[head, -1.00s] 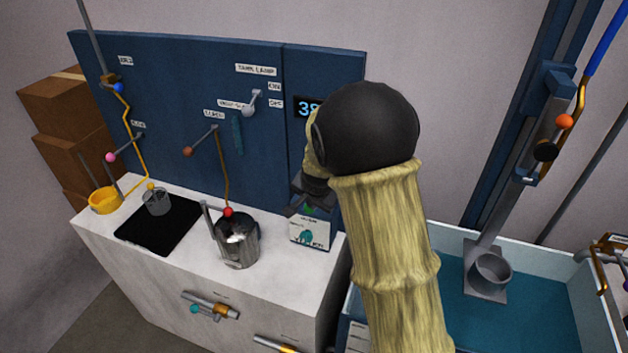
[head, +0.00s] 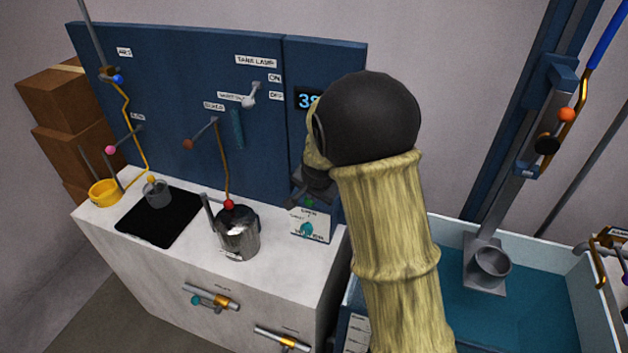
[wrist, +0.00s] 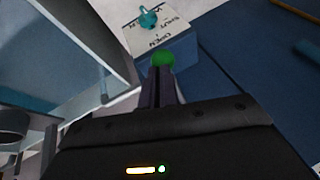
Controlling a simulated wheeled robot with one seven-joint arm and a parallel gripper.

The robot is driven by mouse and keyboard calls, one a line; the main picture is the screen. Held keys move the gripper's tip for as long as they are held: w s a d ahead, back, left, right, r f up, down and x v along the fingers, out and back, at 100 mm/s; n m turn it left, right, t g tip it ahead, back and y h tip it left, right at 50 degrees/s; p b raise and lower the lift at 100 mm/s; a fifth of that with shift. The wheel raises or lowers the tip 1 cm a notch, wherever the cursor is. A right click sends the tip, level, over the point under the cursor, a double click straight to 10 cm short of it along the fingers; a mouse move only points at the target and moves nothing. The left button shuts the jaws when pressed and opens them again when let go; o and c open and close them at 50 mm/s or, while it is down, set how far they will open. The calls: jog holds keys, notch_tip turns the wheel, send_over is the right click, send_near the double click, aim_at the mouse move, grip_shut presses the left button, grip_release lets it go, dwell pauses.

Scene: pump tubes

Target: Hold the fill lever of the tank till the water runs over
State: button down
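The tank (head: 455,240) is an open pale-walled basin with a blue-teal inside, at the right of the head view; no overflow shows. Which lever is the fill lever cannot be read. My gripper (head: 297,195) points down over the counter's right end, partly hidden by my arm. In the wrist view its fingers (wrist: 160,78) are together, tips at a green knob (wrist: 163,60). I cannot tell whether they touch it. The green knob (head: 310,203) also shows small in the head view, above a white labelled plate (head: 314,238) with a teal knob (head: 306,229).
A metal jug (head: 240,240) stands left of the plate on the white counter (head: 275,265). Levers and a partly hidden display (head: 306,100) are on the blue back panel (head: 170,80). A grey cup (head: 490,263) is in the tank. Boxes (head: 65,110) stand far left.

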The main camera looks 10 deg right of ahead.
jog(key=s+v, duration=0.1)
jog(key=v, duration=1.2)
jog(key=shift+f+p, duration=0.25)
jog(key=shift+p, duration=0.2)
jog(key=s+d+f+n+g, duration=0.1)
jog(key=s+d+f+n, duration=0.2)
jog(key=s, duration=0.5)
jog(key=s+d+f+n+g, duration=0.1)
jog(key=s+d+f+n, duration=0.3)
jog(key=s, duration=0.4)
jog(key=shift+s+d+g, duration=0.4)
jog(key=shift+d, duration=0.25)
